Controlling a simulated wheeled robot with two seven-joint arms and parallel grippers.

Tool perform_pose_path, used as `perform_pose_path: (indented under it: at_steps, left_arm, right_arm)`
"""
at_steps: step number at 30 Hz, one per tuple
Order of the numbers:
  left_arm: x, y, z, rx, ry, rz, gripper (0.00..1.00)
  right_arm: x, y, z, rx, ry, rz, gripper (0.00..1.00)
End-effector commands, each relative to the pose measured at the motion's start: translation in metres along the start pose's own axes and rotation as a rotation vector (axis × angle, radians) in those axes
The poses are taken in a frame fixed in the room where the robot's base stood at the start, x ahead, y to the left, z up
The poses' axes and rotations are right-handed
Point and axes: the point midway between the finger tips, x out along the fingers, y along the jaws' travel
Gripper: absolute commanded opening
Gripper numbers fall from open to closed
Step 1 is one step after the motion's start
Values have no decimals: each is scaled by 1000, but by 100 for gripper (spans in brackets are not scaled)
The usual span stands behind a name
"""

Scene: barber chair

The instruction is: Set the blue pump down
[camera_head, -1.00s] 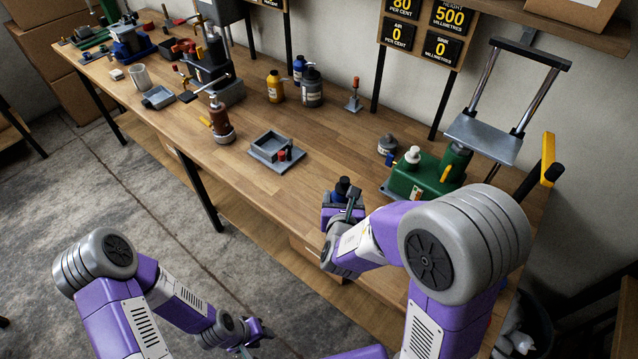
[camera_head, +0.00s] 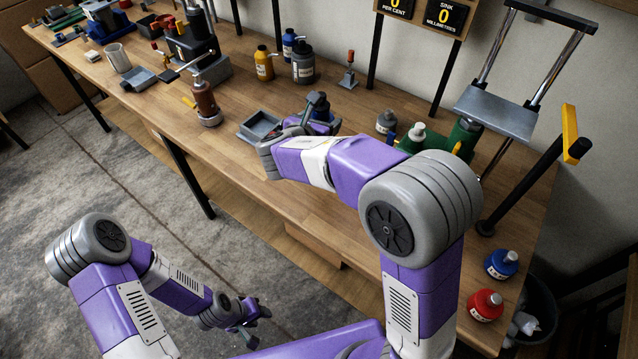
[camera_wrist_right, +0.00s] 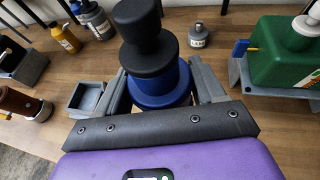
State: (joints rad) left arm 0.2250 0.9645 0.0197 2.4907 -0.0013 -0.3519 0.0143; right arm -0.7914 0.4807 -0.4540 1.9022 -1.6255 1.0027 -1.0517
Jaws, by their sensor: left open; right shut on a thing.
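The blue pump (camera_wrist_right: 155,72), with a black knob and a round blue body, stands upright between the fingers of my right gripper (camera_wrist_right: 162,92). In the head view the pump (camera_head: 322,112) shows only partly behind my right gripper (camera_head: 308,118), close to the right side of the small grey tray (camera_head: 258,127). My right gripper is shut on it. I cannot tell whether its base touches the tabletop (camera_head: 232,160). My left gripper (camera_head: 252,318) is open and empty, low over the floor in front of the bench.
A red-brown pump (camera_head: 206,104) stands left of the tray. The front middle of the bench is clear.

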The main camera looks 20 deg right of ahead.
Motion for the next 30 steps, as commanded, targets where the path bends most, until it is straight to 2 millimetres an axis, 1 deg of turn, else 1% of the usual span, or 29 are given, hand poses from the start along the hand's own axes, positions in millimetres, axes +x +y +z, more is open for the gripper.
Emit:
perform_pose_path:
  at_steps: [1,3,10,17,24,27,30]
  left_arm:
    - [2,-1,0,0,0,0,40]
    - [4,-2,0,0,0,0,40]
    - [15,-5,-1,0,0,0,40]
    - [19,-7,-1,0,0,0,40]
    - [30,-11,-1,0,0,0,40]
    - [32,-12,-2,0,0,0,40]
    - [33,-12,-2,0,0,0,40]
  right_arm:
    - [-1,3,3,7,-7,-3,0]
    - [1,4,-1,7,-7,-8,0]
    - [14,5,-31,4,-7,-11,0]
    - [20,5,-46,7,-8,-10,0]
    - [33,5,-78,5,-7,-10,0]
    - [36,5,-85,7,-8,-10,0]
    - [37,5,-88,8,-8,-10,0]
